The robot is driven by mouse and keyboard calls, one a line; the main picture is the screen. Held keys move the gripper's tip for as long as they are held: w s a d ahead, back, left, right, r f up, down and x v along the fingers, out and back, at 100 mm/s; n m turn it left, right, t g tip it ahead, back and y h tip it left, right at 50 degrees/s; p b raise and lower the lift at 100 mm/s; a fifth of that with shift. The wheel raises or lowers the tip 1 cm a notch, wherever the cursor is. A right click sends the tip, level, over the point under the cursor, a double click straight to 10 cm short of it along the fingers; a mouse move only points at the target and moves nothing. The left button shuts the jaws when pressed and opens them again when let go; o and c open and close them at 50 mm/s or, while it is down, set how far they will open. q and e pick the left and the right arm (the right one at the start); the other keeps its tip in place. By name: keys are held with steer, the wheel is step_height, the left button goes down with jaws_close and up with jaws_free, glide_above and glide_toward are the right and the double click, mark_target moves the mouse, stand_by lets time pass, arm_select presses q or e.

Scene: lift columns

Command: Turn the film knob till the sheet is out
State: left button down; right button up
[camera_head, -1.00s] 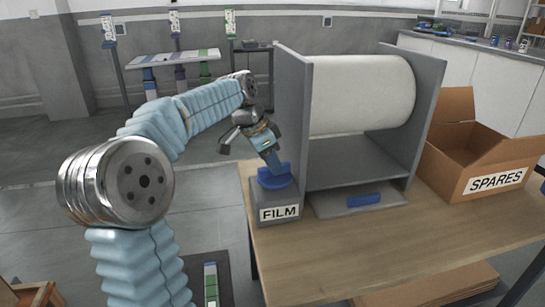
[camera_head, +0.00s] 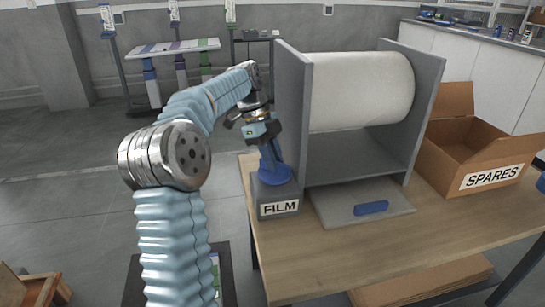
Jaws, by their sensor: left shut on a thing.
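The blue film knob (camera_head: 276,175) sits on top of a grey box with a white FILM label (camera_head: 279,208) at the table's left end. My left gripper (camera_head: 271,160) comes down from above, shut on the knob; its fingers partly hide it. A large white film roll (camera_head: 360,92) hangs between two grey side panels. Below it, a pale grey sheet (camera_head: 336,206) lies flat at the front of the stand, with a blue bar (camera_head: 371,208) on it. The sheet's rear part is under the stand. My right gripper is not in view.
An open cardboard box labelled SPARES (camera_head: 490,177) stands on the wooden table (camera_head: 400,245) to the right of the stand. The table's front strip is bare. A rack with colored columns (camera_head: 178,47) stands at the back left.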

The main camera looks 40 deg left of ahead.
arm_select(q)
steer(key=m+g, duration=0.1)
steer(key=m, duration=0.2)
steer(key=m+g, duration=0.1)
steer(key=m, duration=0.2)
steer(key=shift+w+m+y, duration=0.15)
steer(key=shift+m+y, duration=0.15)
steer(key=shift+g, duration=0.3)
steer(key=c, duration=1)
jaws_free()
steer(key=shift+c, duration=0.2)
